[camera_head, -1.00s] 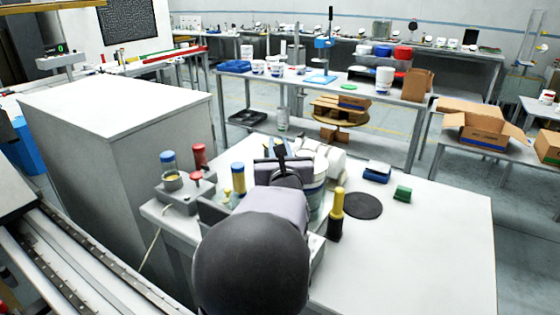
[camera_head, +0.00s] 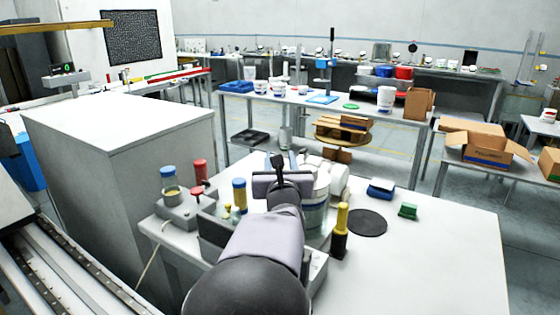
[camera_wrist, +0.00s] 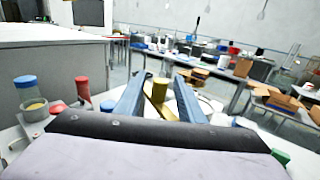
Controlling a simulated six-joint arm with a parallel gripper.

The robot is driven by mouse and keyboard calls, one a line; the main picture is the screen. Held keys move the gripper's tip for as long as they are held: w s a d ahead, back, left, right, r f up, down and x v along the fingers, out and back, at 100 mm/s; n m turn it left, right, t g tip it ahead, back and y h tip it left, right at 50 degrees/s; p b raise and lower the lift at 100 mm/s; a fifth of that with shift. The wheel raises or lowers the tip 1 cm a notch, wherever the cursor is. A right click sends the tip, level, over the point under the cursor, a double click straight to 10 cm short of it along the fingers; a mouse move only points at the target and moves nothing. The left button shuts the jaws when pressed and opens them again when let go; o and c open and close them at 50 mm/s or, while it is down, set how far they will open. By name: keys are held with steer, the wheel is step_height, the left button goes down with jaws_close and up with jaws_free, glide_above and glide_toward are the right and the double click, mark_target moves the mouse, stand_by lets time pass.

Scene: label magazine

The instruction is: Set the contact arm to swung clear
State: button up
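My gripper (camera_wrist: 158,78) has two blue-grey fingers spread apart in the wrist view. In the head view my gripper's dark palm (camera_head: 283,181) is above the white workbench (camera_head: 440,240), and my wrist hides much of the apparatus below. I cannot tell which part is the contact arm or how it is set; the gold post may belong to it. A white cylindrical body (camera_head: 314,205) stands just right of my gripper.
At left are a grey block with a blue-capped jar (camera_head: 169,180) and a red knob (camera_head: 199,172). A blue-topped yellow post (camera_head: 239,193) is nearer. At right are a yellow-and-black post (camera_head: 341,232), black disc (camera_head: 366,222), and green block (camera_head: 408,210). The bench's right side is mostly clear.

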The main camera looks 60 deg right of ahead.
steer(key=b+v, duration=0.2)
steer(key=v, duration=0.5)
stand_by(0.6)
steer(key=shift+s+a, duration=0.1)
steer(key=shift+a, duration=0.05)
steer(key=shift+c, duration=0.6)
